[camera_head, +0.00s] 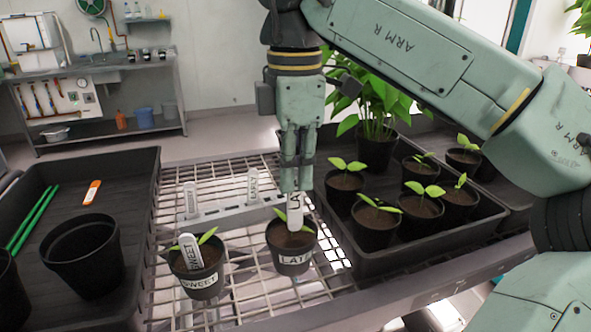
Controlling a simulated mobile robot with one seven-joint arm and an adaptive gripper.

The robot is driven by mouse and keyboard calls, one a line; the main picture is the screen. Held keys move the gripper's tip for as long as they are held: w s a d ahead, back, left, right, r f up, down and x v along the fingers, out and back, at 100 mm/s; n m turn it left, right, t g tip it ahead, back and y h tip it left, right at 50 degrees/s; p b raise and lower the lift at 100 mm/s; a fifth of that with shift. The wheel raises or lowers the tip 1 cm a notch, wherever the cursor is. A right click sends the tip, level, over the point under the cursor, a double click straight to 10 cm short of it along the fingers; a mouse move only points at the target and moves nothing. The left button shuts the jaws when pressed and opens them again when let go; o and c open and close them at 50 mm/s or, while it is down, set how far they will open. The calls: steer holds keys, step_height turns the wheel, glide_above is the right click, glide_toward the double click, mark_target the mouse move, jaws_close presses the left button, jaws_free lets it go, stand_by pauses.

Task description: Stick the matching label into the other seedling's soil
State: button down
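A small black pot (292,257) marked "LATE" holds soil and a green seedling, partly hidden by the label and my gripper. My gripper (297,190) points straight down over this pot, its fingers shut on the top of a white label (295,216). The label is roughly upright, with its lower end at the soil beside the seedling; I cannot tell how deep it goes. Its writing is unreadable here. To the left, a second black pot (200,280) marked "SWEET" holds a seedling and a tilted white label (191,251) reading "SWEET".
A grey rack (222,210) behind the pots holds two upright white labels (192,200) (252,186). A black tray (398,262) of several seedlings stands close on the right. A left tray (137,225) holds empty pots (85,255), green sticks and an orange-white tag. The wire shelf between is mostly clear.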

mark_target(295, 230)
steer(key=shift+f, duration=0.3)
steer(key=shift+f+b, duration=0.45)
stand_by(0.3)
steer(key=shift+f+b, duration=0.35)
steer(key=shift+f, duration=0.1)
steer(key=shift+f+b, duration=1.3)
steer(key=shift+f, duration=0.9)
stand_by(2.2)
steer(key=c, duration=1.7)
jaws_free()
steer(key=shift+r, duration=0.15)
